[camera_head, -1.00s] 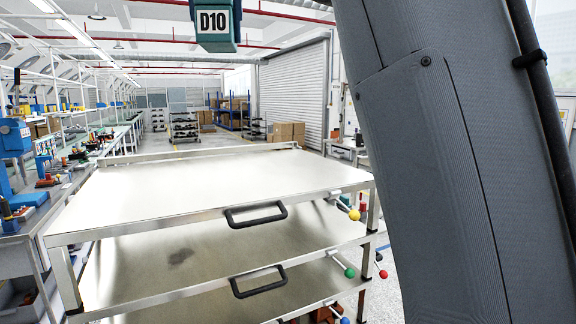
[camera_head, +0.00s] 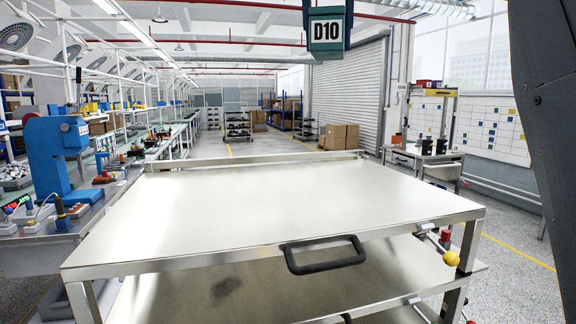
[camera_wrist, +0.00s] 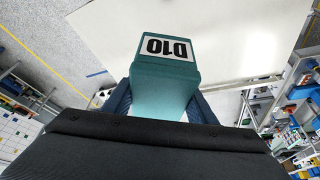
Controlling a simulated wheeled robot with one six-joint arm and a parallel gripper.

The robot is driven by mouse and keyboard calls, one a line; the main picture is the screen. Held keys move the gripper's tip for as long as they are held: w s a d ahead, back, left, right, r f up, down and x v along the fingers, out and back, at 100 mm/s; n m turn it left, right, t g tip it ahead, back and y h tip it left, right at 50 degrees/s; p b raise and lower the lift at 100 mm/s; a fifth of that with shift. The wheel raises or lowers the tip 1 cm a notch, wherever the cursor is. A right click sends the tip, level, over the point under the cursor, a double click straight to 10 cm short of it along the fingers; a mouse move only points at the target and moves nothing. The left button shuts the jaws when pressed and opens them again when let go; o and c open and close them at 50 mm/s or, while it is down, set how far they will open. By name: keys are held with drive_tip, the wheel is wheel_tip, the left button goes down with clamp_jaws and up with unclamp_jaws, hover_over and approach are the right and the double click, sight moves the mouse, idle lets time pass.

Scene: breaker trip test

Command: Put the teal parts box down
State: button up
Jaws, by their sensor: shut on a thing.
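The teal parts box (camera_head: 326,38) with a white "D10" label hangs high at the top edge of the head view, its upper part cut off. In the wrist view the box (camera_wrist: 163,90) sits between the dark blue fingers of my gripper (camera_wrist: 160,102), which is shut on it. The label reads upside down there. The box is held in the air, apart from the bare metal top of the cart (camera_head: 270,205). In the head view my gripper is out of frame.
The cart top is empty, with a raised back rim (camera_head: 255,160) and a black front handle (camera_head: 325,254). A workbench with a blue machine (camera_head: 58,155) stands left. Open floor (camera_head: 510,270) lies right.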

sight(317, 58)
drive_tip(key=shift+n+y, duration=0.3)
drive_tip(key=shift+n, duration=0.5)
drive_tip(key=f, duration=0.1)
drive_tip(key=w+a+f, duration=0.1)
drive_tip(key=f, duration=0.1)
drive_tip(key=w+a+f, duration=0.1)
drive_tip(key=f, duration=0.1)
drive_tip(key=shift+w+f, duration=0.1)
drive_tip(key=a+f+n+p, duration=0.1)
drive_tip(key=f, duration=0.7)
drive_tip(key=a+f+n+y, duration=0.1)
drive_tip(key=f, duration=0.6)
drive_tip(key=a+f+n+p, duration=0.1)
drive_tip(key=f, duration=0.7)
drive_tip(key=shift+s+a+f+n+y+p, duration=0.25)
drive_tip(key=shift+s+f+n+y+p, duration=0.05)
drive_tip(key=shift+s+f+n, duration=0.1)
drive_tip(key=shift+w+f+p, duration=0.1)
drive_tip(key=shift+f+p, duration=0.55)
drive_tip(key=shift+f, duration=1.8)
drive_tip(key=shift+f, duration=0.1)
drive_tip(key=o, duration=1.3)
